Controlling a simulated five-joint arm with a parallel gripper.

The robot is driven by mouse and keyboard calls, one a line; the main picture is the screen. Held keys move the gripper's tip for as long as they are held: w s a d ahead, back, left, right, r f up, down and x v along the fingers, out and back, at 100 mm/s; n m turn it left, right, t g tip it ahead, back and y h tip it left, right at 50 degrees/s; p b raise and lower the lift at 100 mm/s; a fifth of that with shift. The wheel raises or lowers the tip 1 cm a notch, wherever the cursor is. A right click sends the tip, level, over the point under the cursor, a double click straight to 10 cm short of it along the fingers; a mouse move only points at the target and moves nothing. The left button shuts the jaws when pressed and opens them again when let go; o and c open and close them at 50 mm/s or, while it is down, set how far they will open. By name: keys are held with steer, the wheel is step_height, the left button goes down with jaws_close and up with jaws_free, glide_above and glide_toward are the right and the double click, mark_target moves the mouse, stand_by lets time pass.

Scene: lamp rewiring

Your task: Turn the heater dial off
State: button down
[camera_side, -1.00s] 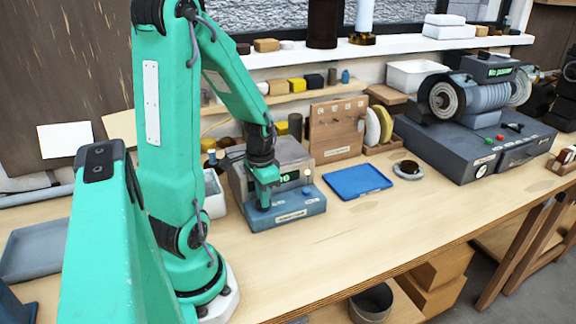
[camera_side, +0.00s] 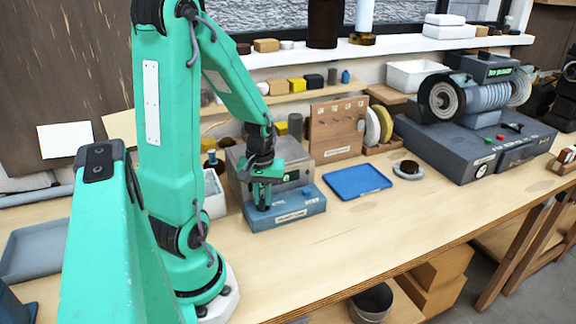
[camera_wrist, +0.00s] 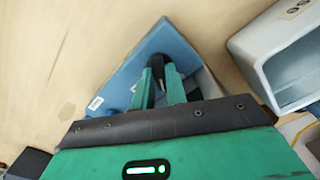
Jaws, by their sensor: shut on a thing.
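The heater (camera_side: 302,208) is a box with a blue base and a grey upper body, left of the middle of the bench in the side view. Its blue base (camera_wrist: 118,84) also shows in the wrist view. My gripper (camera_side: 262,203) points down at the front of the heater, over the blue base. In the wrist view its green fingers (camera_wrist: 158,72) are close together on the dark dial on the base. The dial is mostly hidden by the fingers, so its pointer position cannot be read.
A blue tray (camera_side: 357,182) lies right of the heater, with a wooden rack (camera_side: 337,145) behind. A white bin (camera_side: 214,193) stands close to the heater's left; it also shows in the wrist view (camera_wrist: 262,48). The bench front (camera_side: 340,245) is clear.

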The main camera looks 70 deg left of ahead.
mark_target(263, 199)
steer(key=n, duration=0.6)
steer(key=shift+n, duration=0.3)
stand_by(0.4)
steer(key=c, duration=1.4)
jaws_free()
steer(key=shift+c, duration=0.2)
steer(key=shift+r, duration=0.2)
steer(key=shift+r, duration=3.75)
